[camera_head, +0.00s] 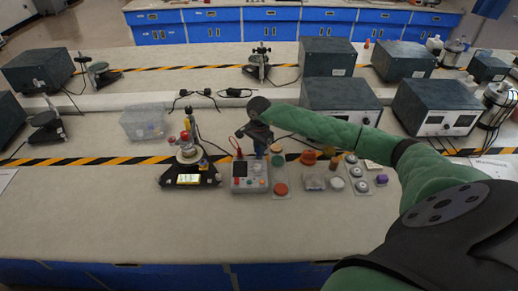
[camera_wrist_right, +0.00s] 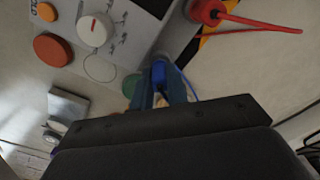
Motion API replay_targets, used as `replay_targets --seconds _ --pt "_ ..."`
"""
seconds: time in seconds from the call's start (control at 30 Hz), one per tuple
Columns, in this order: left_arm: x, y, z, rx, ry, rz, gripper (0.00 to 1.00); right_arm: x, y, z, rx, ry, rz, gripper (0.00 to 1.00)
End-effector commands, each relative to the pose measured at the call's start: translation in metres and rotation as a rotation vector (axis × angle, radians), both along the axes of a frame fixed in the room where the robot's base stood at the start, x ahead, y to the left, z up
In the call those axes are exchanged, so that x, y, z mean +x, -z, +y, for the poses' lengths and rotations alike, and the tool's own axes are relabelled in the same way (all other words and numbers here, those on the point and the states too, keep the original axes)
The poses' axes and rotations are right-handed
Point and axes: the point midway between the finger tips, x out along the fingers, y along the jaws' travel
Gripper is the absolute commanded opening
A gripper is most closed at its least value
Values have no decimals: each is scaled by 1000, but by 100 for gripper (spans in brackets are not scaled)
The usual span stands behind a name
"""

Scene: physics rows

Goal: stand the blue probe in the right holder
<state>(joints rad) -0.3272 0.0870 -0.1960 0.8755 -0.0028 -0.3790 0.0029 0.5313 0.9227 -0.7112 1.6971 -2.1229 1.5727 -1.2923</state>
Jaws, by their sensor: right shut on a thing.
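The blue probe (camera_wrist_right: 159,72) is between the fingers of my right gripper (camera_wrist_right: 162,88), which is shut on it; a blue cable trails from it. In the head view my right gripper (camera_head: 261,150) is low over the back right part of the meter box (camera_head: 249,180). The right holder is hidden by the gripper and probe, so I cannot tell whether the probe tip is in it. The red probe (camera_wrist_right: 207,11) stands at the other back corner of the box, and also shows in the head view (camera_head: 238,152). My left gripper is not in view.
A dark stand with a lit display (camera_head: 188,180) is left of the meter. Coloured discs and small jars (camera_head: 310,157) lie close on the right. A clear bin (camera_head: 142,124) is further left. The front of the table is clear.

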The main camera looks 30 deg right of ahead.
Motion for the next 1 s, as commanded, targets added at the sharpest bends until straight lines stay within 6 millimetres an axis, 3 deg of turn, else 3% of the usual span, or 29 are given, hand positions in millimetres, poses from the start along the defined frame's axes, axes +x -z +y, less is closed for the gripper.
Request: replay_targets --seconds 0.4,0.43,0.53,0.73,0.83,1.0 --pt "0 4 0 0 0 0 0 0 4 0 0 0 0 0" --pt "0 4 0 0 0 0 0 0 4 0 0 0 0 19" --pt "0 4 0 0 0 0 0 0 4 0 0 0 0 39" --pt "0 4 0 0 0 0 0 0 4 0 0 0 0 41" --pt "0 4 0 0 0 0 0 0 4 0 0 0 0 52" --pt "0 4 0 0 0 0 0 0 4 0 0 0 0 52"
